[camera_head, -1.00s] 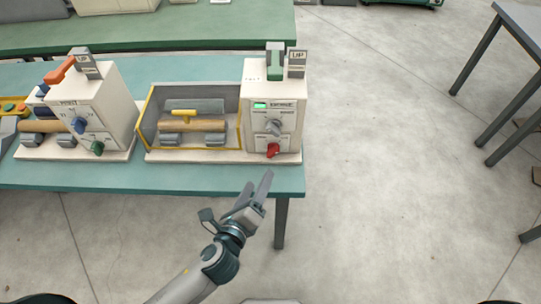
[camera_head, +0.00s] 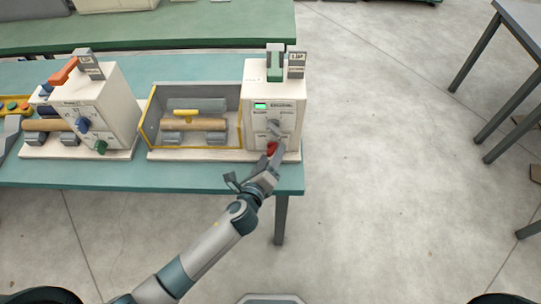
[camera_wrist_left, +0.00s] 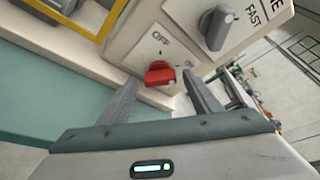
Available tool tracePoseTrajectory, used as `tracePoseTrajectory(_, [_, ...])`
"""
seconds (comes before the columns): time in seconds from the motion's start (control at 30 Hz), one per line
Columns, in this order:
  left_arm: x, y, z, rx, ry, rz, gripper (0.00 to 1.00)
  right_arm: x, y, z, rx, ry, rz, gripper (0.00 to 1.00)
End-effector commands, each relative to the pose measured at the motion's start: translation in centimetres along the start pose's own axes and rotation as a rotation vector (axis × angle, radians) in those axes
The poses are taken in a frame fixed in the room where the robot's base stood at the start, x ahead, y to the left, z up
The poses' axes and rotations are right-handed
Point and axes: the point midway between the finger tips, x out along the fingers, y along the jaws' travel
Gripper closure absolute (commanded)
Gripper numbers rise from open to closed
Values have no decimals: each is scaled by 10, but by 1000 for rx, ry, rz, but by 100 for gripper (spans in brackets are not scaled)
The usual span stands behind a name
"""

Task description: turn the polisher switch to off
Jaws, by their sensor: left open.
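The right-hand machine on the table has a cream control box (camera_head: 257,98) with a lit green display. Low on its front is a red switch knob (camera_head: 271,148), partly covered by my gripper in the head view. The left wrist view shows the red knob (camera_wrist_left: 160,73) with an "OFF" label (camera_wrist_left: 160,38) above it. Its handle lies roughly crosswise in that view; its other label is unreadable. My left gripper (camera_head: 273,159) is open at the box front. In the left wrist view its fingers (camera_wrist_left: 159,80) stand on either side of the knob, with no clear grip on it.
A grey knob (camera_wrist_left: 217,26) marked "FAST" sits close to the red one. A yellow-edged bay (camera_head: 192,125) with a roller adjoins the box. Another machine (camera_head: 80,110) stands left on the teal table (camera_head: 150,177).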

Motion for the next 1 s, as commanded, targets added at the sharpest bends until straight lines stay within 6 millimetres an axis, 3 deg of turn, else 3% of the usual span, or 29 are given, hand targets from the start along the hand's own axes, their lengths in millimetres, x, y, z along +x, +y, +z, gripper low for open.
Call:
tracePoseTrajectory(0.17, [0, 0, 0, 0, 0, -1, 45, 0, -2, 0, 0, 0, -2, 100])
tracePoseTrajectory(0.33, [0, 0, 0, 0, 0, 0, 83, 0, -2, 0, 0, 0, -2, 100])
tracePoseTrajectory(0.67, [0, 1, -1, -19, -1, -8, 83, 4, -2, 0, -1, 1, -2, 100])
tracePoseTrajectory(1.0, [1, 6, -3, -158, -1, -66, 83, 29, 0, 2, -1, 0, 0, 100])
